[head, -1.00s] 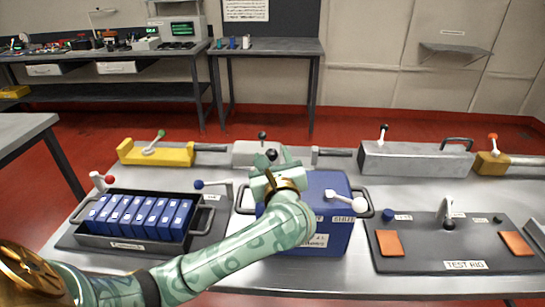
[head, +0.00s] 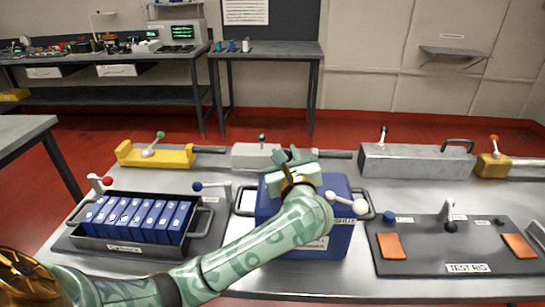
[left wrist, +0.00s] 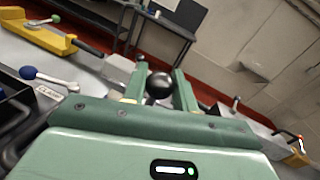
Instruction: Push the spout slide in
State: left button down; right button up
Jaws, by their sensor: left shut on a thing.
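A blue box (head: 330,242) with side handles stands at the middle of the table. A white-knobbed lever (head: 345,204) is on its right part, by a label reading SHUT. My left gripper (head: 287,157) reaches over the box, pointing away from me. In the left wrist view its two fingers are shut on a black ball knob (left wrist: 159,85), one finger on each side. The gripper hides this knob and its mount in the head view, so I cannot tell fully which part it belongs to. My right gripper is not in view.
A black tray of blue cells (head: 125,249) stands left, beside a blue-knobbed lever (head: 213,186). A test rig board (head: 440,257) lies right. Behind are a yellow slide unit (head: 155,156), a light grey unit (head: 250,155) with its own black knob, and a grey metal case (head: 415,161).

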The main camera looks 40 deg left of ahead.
pick_arm(q)
jog(key=shift+w+d+f, duration=0.1)
jog(key=shift+w+d, duration=0.25)
jog(key=shift+d, duration=0.25)
jog(key=c, duration=1.1)
grip_release()
jog(key=p+v, duration=0.2)
jog(key=v, duration=1.4)
jog(key=shift+s+d, duration=0.1)
jog(key=shift+s, duration=0.05)
